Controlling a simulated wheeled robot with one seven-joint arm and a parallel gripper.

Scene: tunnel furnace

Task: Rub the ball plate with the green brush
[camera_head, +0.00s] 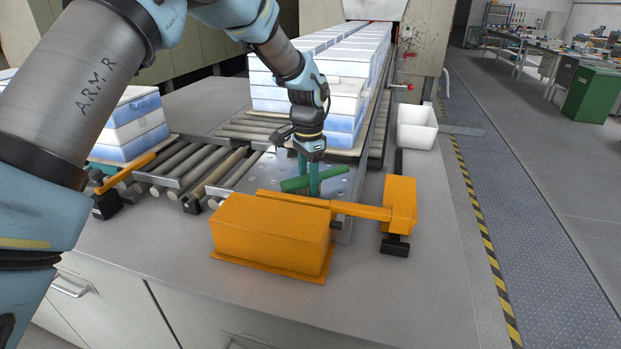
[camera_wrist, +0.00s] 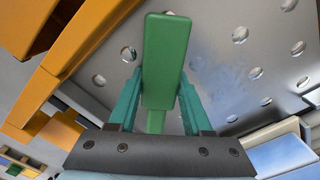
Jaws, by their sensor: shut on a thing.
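The green brush (camera_head: 332,173) is held crosswise in the teal fingers of my gripper (camera_head: 308,186). In the wrist view the brush (camera_wrist: 168,50) fills the space between the two fingers, its long block pointing away from the palm. The ball plate (camera_head: 262,176) is a grey metal sheet dotted with round balls, lying below the brush between the rollers and the orange guard. In the wrist view the plate (camera_wrist: 215,75) spreads behind the brush, with a bluish smear right of it. Whether the brush touches the plate, I cannot tell.
An orange box (camera_head: 270,235) and an orange arm block (camera_head: 400,203) stand just in front of the plate. Rollers (camera_head: 190,165) lie left. Stacked white and blue boxes (camera_head: 345,105) stand behind. A white bin (camera_head: 416,127) sits at right.

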